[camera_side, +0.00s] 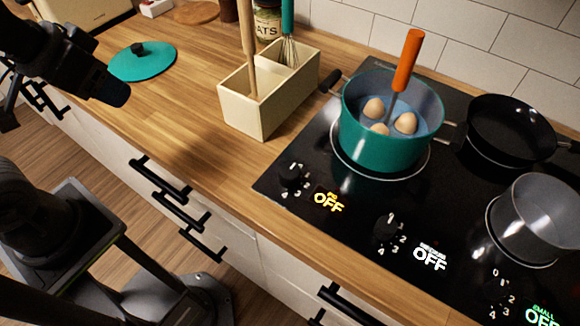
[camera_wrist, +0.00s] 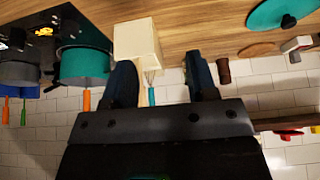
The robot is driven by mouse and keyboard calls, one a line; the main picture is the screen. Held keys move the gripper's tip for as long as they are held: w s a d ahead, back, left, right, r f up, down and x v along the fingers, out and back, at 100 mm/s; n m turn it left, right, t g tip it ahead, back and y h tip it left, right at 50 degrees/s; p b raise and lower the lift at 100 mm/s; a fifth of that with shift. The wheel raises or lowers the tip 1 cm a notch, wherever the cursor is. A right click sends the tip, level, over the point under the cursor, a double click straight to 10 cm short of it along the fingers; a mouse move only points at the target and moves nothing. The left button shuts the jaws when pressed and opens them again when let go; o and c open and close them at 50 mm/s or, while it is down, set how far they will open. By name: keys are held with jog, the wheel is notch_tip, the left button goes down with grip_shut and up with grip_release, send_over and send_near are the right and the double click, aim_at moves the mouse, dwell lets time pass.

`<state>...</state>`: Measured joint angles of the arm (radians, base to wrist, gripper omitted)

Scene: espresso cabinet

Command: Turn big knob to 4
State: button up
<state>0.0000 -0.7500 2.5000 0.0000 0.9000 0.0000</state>
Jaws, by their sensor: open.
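The big knob (camera_side: 291,174) is a small black dial on the hob's front left, with the numbers 1 to 4 around it. Its yellow display (camera_side: 328,203) reads OFF. I cannot make out where its pointer stands. My gripper (camera_side: 117,93) is at the upper left in the side view, above the counter and far from the knob. In the wrist view my gripper (camera_wrist: 161,72) has its two dark fingers spread apart with nothing held between them. The yellow display (camera_wrist: 43,31) also shows at the upper left of the upside-down wrist view.
A teal pot (camera_side: 380,140) with three eggs and an orange-handled utensil stands behind the big knob. The medium knob (camera_side: 388,230) is to its right. A cream utensil box (camera_side: 262,113) stands between gripper and hob. A teal lid (camera_side: 143,64) lies on the counter.

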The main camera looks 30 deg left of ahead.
jog(key=shift+o, duration=1.5)
jog(key=shift+w+d+r, duration=0.2)
jog(key=shift+w, duration=0.05)
jog(key=shift+n+g+h, duration=0.4)
jog(key=shift+n+g, duration=0.5)
jog(key=w+d, duration=0.1)
jog(key=w+d+r, duration=0.1)
jog(key=w+d, duration=0.2)
jog(key=w, duration=0.1)
jog(key=shift+d+r, duration=0.3)
jog(key=n+g, duration=0.4)
jog(key=n, duration=0.1)
send_over(290, 169)
notch_tip(290, 169, down, 6)
jog(key=shift+y, duration=0.4)
notch_tip(290, 169, down, 14)
jog(key=shift+r, duration=0.1)
jog(key=c, duration=0.9)
